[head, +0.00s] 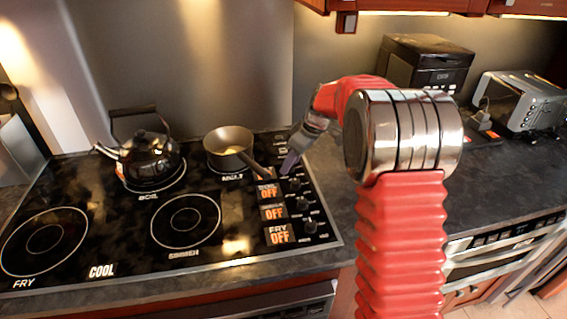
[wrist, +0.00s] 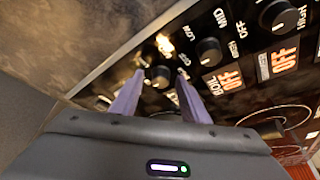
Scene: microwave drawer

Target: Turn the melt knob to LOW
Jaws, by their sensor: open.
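My gripper (head: 288,163) is at the far end of the knob column on the stove's right side. In the wrist view my gripper (wrist: 161,74) is open, with one purple finger on each side of a black knob (wrist: 158,77). This knob is at the far end of the row and appears to be the melt knob. I cannot tell whether the fingers touch it. Its pointer and labels are not readable. A small pan (head: 229,143) sits on the burner marked MELT, and its handle reaches toward the knobs.
Other black knobs, such as the boil knob (wrist: 208,50), stand close by in the row. Orange displays (head: 268,190) beside the knobs read OFF. A black kettle (head: 148,155) stands on the BOIL burner. A toaster (head: 520,98) and a black appliance (head: 425,65) are on the right counter.

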